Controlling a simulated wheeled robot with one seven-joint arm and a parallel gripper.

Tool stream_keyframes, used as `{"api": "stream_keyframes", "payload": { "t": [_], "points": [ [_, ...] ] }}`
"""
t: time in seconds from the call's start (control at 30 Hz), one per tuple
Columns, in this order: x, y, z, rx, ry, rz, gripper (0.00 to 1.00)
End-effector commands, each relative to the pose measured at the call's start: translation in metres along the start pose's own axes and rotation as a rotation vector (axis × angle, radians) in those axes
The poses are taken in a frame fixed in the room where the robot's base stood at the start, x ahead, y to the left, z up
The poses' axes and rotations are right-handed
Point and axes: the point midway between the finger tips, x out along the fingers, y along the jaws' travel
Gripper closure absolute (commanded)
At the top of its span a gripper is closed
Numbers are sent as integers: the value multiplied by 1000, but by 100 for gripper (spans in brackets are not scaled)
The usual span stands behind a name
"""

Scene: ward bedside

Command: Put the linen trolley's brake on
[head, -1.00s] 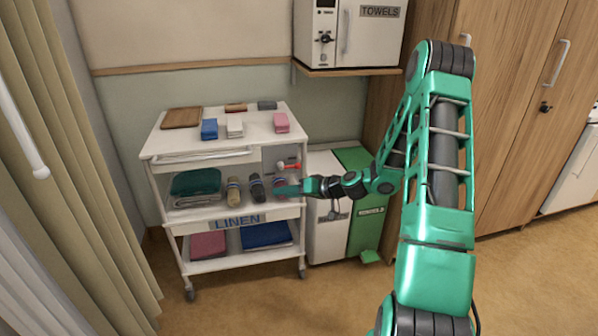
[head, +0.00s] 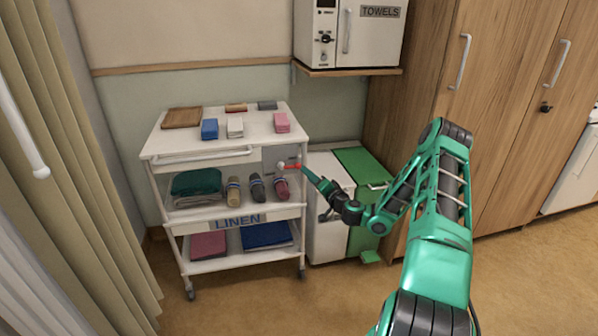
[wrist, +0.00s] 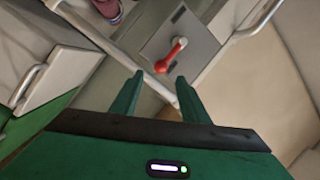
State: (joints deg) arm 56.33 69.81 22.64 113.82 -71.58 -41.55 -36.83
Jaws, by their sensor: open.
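The white linen trolley (head: 168,146) stands against the wall on the left in the head view. A grey plate on its right end carries a red lever (head: 294,166). In the wrist view the red lever (wrist: 172,55) sits on the grey plate (wrist: 205,50), which has a small dark mark near its edge. My gripper (head: 308,174) is beside the trolley's right end, close to the lever. In the wrist view my gripper (wrist: 160,79) is open and empty, its fingertips just short of the lever's rounded end. I cannot tell whether they touch it.
White and green bins (head: 356,160) stand close to the trolley's right side, under my arm. Trolley rails (wrist: 250,28) flank the plate. A wall shelf (head: 345,71) holds a white cabinet above. Floor in front is clear.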

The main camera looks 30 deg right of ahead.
Motion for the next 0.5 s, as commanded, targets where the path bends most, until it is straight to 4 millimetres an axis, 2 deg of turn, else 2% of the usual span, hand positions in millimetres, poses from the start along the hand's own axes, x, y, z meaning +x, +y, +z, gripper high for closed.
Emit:
{"api": "stream_keyframes", "payload": {
  "t": [0.1,0.3,0.5],
  "points": [
    [23,-2,0,-4,0,-4,59],
    [54,-1,0,-3,0,-2,59],
    [70,0,0,-2,-1,0,59]
  ]
}}
